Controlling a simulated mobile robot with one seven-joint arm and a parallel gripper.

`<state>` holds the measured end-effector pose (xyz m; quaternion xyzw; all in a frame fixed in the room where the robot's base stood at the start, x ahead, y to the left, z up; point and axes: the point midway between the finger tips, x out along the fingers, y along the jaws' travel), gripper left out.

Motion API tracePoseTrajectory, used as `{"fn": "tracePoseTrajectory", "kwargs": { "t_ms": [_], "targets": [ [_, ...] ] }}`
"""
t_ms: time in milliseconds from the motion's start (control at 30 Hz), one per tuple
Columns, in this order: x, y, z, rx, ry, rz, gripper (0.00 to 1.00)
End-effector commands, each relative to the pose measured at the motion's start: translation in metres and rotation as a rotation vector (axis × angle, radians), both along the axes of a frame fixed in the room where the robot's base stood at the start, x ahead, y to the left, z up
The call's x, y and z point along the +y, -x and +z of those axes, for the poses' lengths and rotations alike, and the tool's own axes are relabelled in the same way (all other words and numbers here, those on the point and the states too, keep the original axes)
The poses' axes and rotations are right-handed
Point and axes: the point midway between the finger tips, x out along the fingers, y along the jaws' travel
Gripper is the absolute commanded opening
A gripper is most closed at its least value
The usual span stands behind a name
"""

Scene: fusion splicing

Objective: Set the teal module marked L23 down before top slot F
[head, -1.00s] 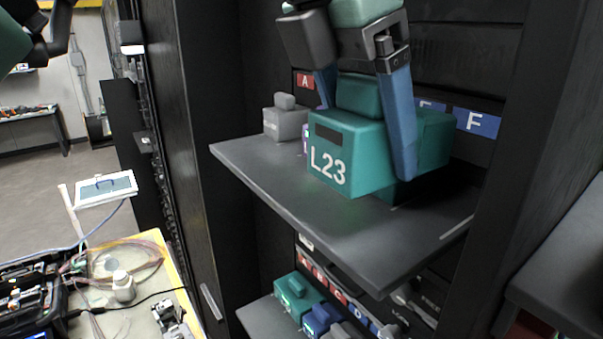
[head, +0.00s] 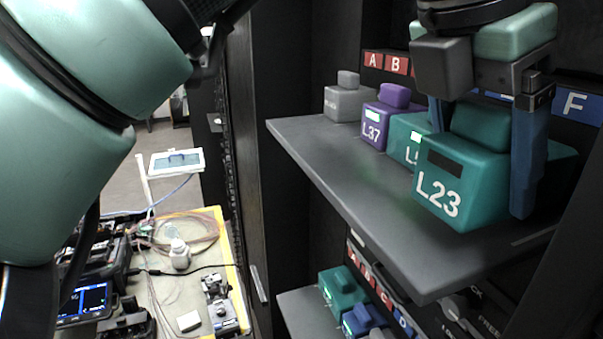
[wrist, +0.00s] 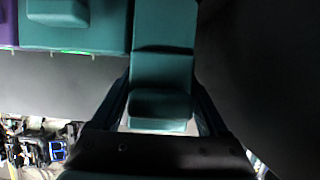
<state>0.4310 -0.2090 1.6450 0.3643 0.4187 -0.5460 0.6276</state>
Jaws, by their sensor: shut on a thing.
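The teal module marked L23 (head: 465,185) is in my gripper (head: 482,150), whose blue fingers stand on either side of its raised top handle. It is over the right part of the upper shelf (head: 350,170), roughly level. I cannot tell whether its underside touches the shelf. The blue F label (head: 575,104) shows at the back right, just right of the gripper, with the module's rear end below it. Labels left of F are partly hidden by the gripper. In the wrist view the teal module (wrist: 163,55) lies between the fingers (wrist: 160,108).
Left of L23 stand another teal module (head: 406,135), close by with its marking partly hidden, a purple module marked L37 (head: 380,120) and a grey module (head: 347,102). The wrist view shows bare dark surface at right (wrist: 265,75). A lower shelf (head: 302,312) holds more modules.

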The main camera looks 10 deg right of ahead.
Motion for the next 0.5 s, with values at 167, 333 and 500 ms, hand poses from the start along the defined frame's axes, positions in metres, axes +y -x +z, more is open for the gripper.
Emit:
{"fn": "tracePoseTrajectory", "kwargs": {
  "t_ms": [167, 333, 500],
  "targets": [
    [0.0, 0.0, -0.027, -0.001, 0.002, -0.001, 0.07],
    [0.0, 0.0, -0.025, -0.001, 0.002, -0.001, 0.07],
    [0.0, 0.0, -0.026, -0.001, 0.001, -0.001, 0.07]
  ]
}}
